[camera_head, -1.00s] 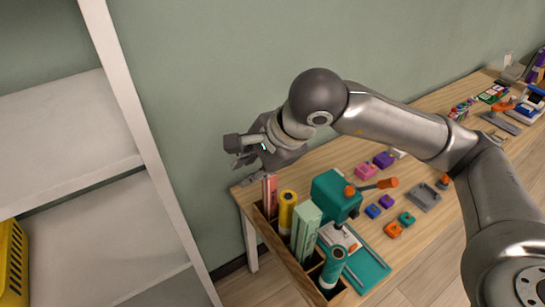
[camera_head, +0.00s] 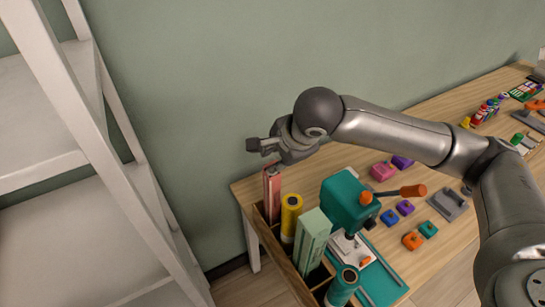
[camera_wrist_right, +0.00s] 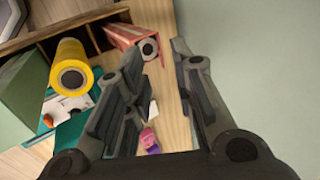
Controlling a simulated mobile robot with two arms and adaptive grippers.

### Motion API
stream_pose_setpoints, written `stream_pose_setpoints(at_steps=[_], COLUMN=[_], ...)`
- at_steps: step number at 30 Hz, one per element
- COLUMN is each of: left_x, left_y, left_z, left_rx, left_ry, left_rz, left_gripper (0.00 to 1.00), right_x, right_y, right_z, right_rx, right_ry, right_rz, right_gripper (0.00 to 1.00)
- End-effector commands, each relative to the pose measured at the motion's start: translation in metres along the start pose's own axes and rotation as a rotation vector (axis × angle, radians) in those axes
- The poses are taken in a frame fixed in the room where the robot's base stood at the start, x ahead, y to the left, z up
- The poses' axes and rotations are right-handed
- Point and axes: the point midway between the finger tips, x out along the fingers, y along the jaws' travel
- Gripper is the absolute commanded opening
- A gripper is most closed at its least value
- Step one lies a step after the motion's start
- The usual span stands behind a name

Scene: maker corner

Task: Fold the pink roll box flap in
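The pink roll box (camera_head: 272,188) is a tall, narrow box standing in the wooden organizer (camera_head: 272,244) at the table's left end. In the right wrist view the pink box (camera_wrist_right: 128,37) shows a roll with a dark core at its end. I cannot make out the flap's position clearly. My right gripper (camera_head: 257,146) is just above the top of the pink box, close to the wall. In the right wrist view the gripper (camera_wrist_right: 158,58) is open with nothing between its fingers, and the box end lies just beyond the left finger. My left gripper is out of view.
A yellow roll (camera_head: 291,215), a green box (camera_head: 312,240) and a teal roll (camera_head: 343,286) stand in the organizer. A teal press (camera_head: 350,202) with an orange-handled lever is close beside them. A white shelf (camera_head: 90,160) stands at left; the wall (camera_head: 200,110) is behind.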

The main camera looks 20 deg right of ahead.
Motion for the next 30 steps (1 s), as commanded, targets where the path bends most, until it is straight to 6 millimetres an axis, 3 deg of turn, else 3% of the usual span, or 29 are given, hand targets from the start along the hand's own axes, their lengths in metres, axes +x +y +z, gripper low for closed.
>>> stream_pose_setpoints(at_steps=[9, 19, 25, 30], left_x=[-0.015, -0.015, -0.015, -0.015], left_y=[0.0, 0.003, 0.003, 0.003], left_z=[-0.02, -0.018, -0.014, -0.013], left_rx=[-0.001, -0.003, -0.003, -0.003], left_ry=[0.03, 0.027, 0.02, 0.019], left_rz=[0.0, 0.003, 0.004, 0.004], left_gripper=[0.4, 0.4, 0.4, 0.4], right_x=[0.041, 0.047, 0.046, 0.046], right_y=[0.0, 0.0, 0.0, 0.0], right_z=[0.0, 0.0, 0.0, 0.0], right_rx=[0.001, 0.0, 0.0, 0.0], right_ry=[0.0, 0.0, 0.0, 0.0], right_rz=[0.002, -0.001, -0.001, -0.001], right_gripper=[0.24, 0.24, 0.01, 0.0])
